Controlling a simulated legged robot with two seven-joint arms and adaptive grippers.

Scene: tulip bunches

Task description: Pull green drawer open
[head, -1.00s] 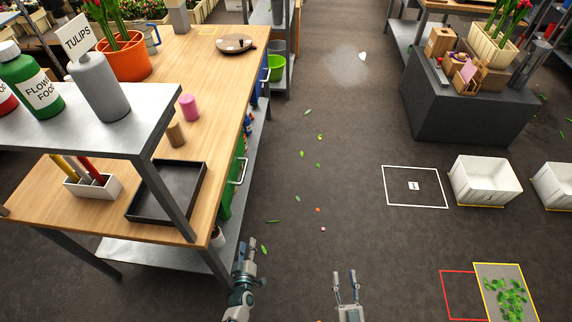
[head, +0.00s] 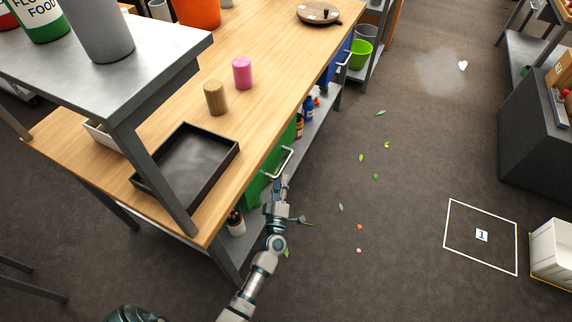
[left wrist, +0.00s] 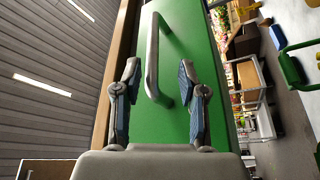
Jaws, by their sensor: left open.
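The green drawer (head: 258,186) sits under the wooden bench top, on its right side in the head view. Its metal bar handle (head: 284,163) stands out from the front. In the left wrist view the green front (left wrist: 178,45) fills the middle, and the handle (left wrist: 153,55) lies ahead between the two fingers. My left gripper (head: 280,188) is open just in front of the drawer; in the wrist view its fingers (left wrist: 158,98) are apart, with the handle's near end around their tips. I cannot tell whether they touch it. The drawer looks shut. My right gripper is not in view.
The wooden bench (head: 270,70) carries a black tray (head: 185,168), a pink cylinder (head: 242,72) and a brown cylinder (head: 215,97). A blue drawer (head: 337,65) is farther along. A lower shelf (head: 312,125) holds bottles. The floor to the right is mostly clear, with scattered leaves.

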